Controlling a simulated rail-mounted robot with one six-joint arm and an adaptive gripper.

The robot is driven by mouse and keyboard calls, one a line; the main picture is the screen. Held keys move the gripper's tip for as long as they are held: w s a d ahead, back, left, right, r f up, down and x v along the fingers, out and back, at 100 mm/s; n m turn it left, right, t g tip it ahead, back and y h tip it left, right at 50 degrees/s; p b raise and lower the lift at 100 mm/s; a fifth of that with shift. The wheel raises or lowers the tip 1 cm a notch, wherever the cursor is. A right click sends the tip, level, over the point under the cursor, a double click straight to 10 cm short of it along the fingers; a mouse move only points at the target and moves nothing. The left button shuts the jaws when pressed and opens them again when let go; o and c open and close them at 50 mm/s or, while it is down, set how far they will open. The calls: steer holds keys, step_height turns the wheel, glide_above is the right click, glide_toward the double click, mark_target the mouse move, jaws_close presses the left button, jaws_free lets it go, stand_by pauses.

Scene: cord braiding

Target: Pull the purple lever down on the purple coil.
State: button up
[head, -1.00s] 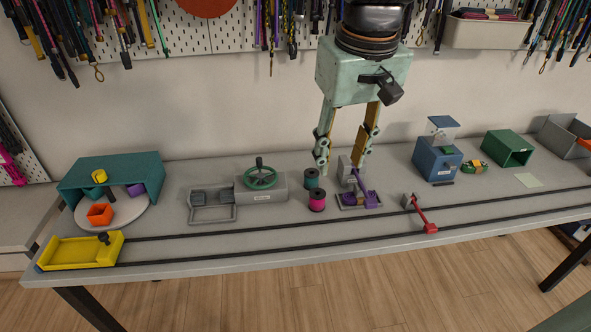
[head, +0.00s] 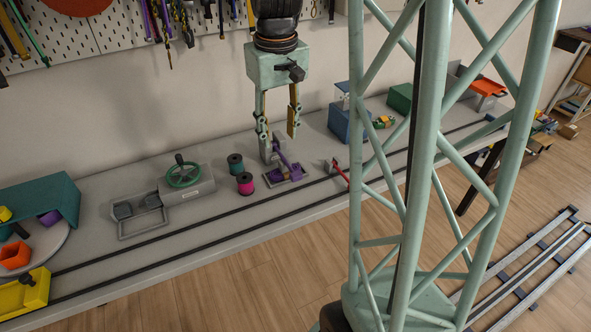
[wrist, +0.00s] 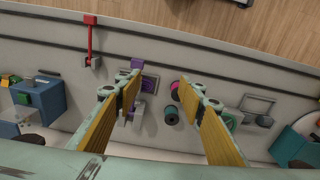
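The purple lever (head: 285,160) slants on a small stand with a grey upright block and a flat base with purple on it, on the bench. In the wrist view the lever (wrist: 136,63) shows near the left fingertip, beside the purple part of the base (wrist: 150,83). I cannot clearly tell a separate purple coil. My gripper (head: 278,135) points down above the stand, its fingers wide apart and empty. In the wrist view its open fingers (wrist: 157,85) frame the bench, and the left finger partly hides the stand.
A magenta spool (head: 245,183) and a teal spool (head: 235,163) stand left of the lever stand. A red lever (head: 341,174) stands to its right. A blue box (head: 348,124) is farther right. Two dark rails run along the bench front. My mast covers the right of the head view.

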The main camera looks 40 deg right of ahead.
steer(key=p, duration=0.2)
glide_above(296, 174)
step_height(296, 174, down, 7)
steer(key=shift+r+m+g, duration=0.2)
steer(key=shift+m+g, duration=0.2)
steer(key=shift+s+f, duration=0.1)
steer(key=shift+f, duration=0.05)
steer(key=shift+f+b, duration=1.5)
steer(key=shift+f, duration=5.2)
steer(key=c, duration=1.1)
